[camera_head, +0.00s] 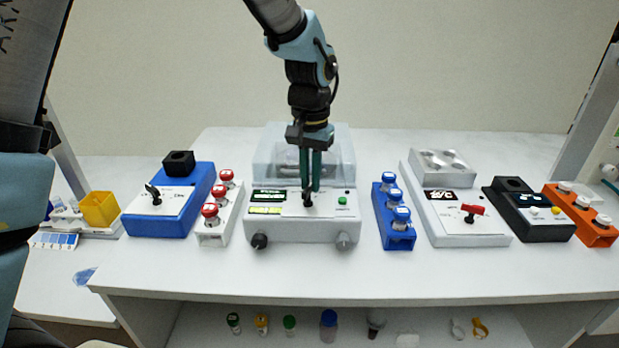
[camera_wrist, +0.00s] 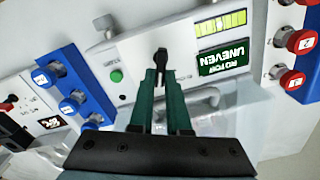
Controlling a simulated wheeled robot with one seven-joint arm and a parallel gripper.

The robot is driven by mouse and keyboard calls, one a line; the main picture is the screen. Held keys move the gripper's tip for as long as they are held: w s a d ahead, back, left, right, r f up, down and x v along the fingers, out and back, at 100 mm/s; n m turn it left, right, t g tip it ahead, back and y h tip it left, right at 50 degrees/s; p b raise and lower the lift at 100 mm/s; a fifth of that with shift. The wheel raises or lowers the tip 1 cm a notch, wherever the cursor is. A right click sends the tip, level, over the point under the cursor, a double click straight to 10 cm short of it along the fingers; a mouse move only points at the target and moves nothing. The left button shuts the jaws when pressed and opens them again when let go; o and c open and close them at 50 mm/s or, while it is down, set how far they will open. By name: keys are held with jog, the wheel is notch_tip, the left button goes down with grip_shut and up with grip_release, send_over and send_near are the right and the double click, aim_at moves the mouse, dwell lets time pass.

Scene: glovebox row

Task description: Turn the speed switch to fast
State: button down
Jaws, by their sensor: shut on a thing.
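My gripper (camera_head: 309,189) points down at the front panel of the white centrifuge-like machine (camera_head: 300,229) in the middle of the bench. Its green fingers are shut on a small black switch (camera_wrist: 161,54), whose tip shows between and beyond the fingertips in the wrist view. The label beside this switch is too small to read. A blue box with a white panel (camera_head: 178,200) at the left has another black pointer switch (camera_head: 153,194). Its printed labels are also unreadable.
The machine has a green button (camera_head: 343,200) and a display (camera_wrist: 223,58) reading "ROTOR UNEVEN". A white rack (camera_head: 213,228) of red-capped tubes stands left, a blue rack (camera_head: 397,235) right. A white block heater-like unit (camera_head: 470,240) has a red switch (camera_head: 471,212).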

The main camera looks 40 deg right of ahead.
jog(key=shift+m, duration=0.7)
jog(key=c, duration=0.9)
grip_release()
notch_tip(320, 180, up, 11)
jog(key=shift+f+b, duration=0.1)
jog(key=shift+b, duration=1.15)
